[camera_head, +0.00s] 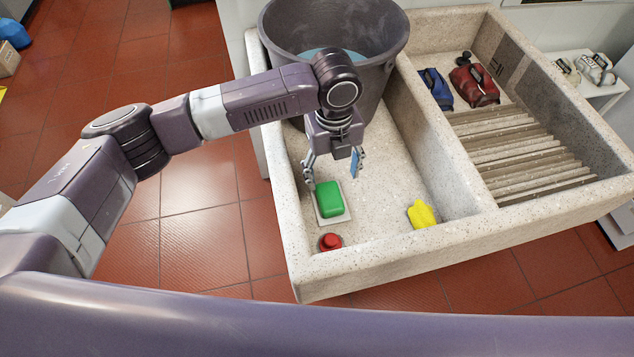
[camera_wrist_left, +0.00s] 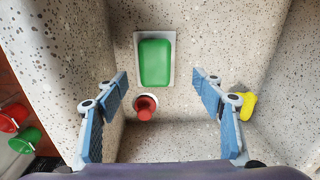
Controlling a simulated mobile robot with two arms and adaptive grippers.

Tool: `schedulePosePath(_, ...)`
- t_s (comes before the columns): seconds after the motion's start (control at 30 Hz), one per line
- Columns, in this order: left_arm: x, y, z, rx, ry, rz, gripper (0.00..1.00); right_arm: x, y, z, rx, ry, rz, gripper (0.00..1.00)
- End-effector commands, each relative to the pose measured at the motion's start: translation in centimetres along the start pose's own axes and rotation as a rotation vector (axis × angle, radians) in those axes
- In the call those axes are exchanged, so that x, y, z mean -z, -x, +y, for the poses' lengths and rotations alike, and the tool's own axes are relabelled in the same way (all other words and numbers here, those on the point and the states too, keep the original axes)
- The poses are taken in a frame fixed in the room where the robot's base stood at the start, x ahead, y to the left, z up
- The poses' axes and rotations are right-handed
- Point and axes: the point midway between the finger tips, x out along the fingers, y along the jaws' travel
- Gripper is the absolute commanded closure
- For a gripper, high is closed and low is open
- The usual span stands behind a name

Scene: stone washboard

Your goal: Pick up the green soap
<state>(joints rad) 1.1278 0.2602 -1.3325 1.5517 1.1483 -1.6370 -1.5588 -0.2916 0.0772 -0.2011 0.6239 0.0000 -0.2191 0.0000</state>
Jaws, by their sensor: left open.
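The green soap (camera_head: 329,199) is a rounded green block lying on a thin pale dish (camera_head: 336,219) in the left basin of the stone washboard (camera_head: 440,246). My left gripper (camera_head: 335,172) is open and empty, just above and behind the soap in the head view. In the left wrist view the soap (camera_wrist_left: 155,62) lies beyond the fingertips (camera_wrist_left: 162,78), near the middle between them, not touched. My right gripper is in neither view.
A red plug (camera_head: 330,242) sits in front of the soap and a yellow object (camera_head: 421,214) lies to its right. A large grey bucket (camera_head: 375,75) stands at the back of the basin. Blue (camera_head: 436,88) and red (camera_head: 474,84) bundles lie above the ribbed board (camera_head: 530,160).

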Motion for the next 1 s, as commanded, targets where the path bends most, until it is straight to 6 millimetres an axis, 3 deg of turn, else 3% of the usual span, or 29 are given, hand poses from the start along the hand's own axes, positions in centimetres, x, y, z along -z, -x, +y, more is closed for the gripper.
schedulePosePath(0.17,1.3,-1.3,0.5,-0.035,-0.053,-0.008,0.38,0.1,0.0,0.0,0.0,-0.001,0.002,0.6)
schedulePosePath(0.47,1.0,-4.6,0.7,-0.036,-0.049,-0.007,0.38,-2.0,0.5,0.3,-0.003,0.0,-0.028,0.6)
schedulePosePath(0.7,0.7,-8.0,0.8,-0.034,-0.05,-0.007,0.38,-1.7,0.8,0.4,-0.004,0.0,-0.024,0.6)
schedulePosePath(1.0,0.6,-8.6,0.8,-0.033,-0.05,-0.009,0.38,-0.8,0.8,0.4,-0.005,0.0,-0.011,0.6)
